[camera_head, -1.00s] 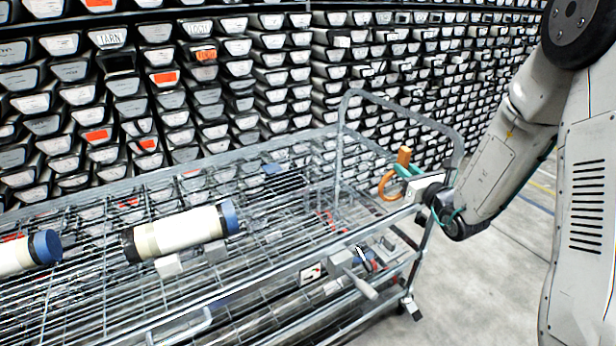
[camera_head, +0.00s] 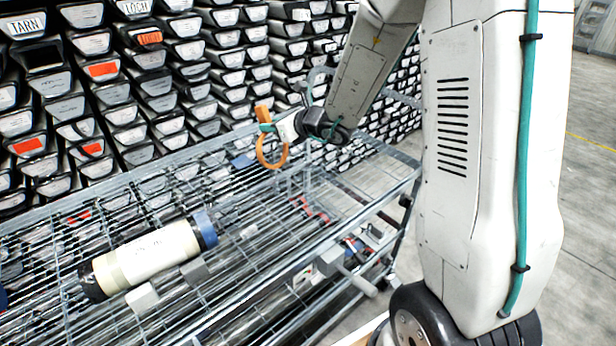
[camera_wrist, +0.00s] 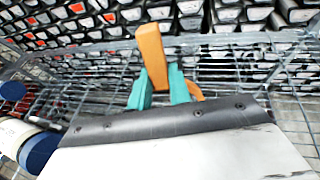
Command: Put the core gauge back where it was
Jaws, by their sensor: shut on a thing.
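The core gauge (camera_head: 263,160) is an orange open ring with a short block handle. My gripper (camera_head: 268,128), with teal fingers, is shut on its handle and holds it up above the far side of the wire cart, in front of the rack. The ring hangs below the fingers in the head view. In the wrist view the orange handle (camera_wrist: 151,52) sticks up between the teal fingers (camera_wrist: 158,88), and only a bit of the ring shows behind them. I cannot tell the gauge's former place from these frames.
A white core liner (camera_head: 150,255) with a blue cap lies on the cart's wire top (camera_head: 235,215), between small grey blocks (camera_head: 195,271). Red marks (camera_head: 312,210) show near the right part. A rack of labelled liners (camera_head: 160,82) stands behind.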

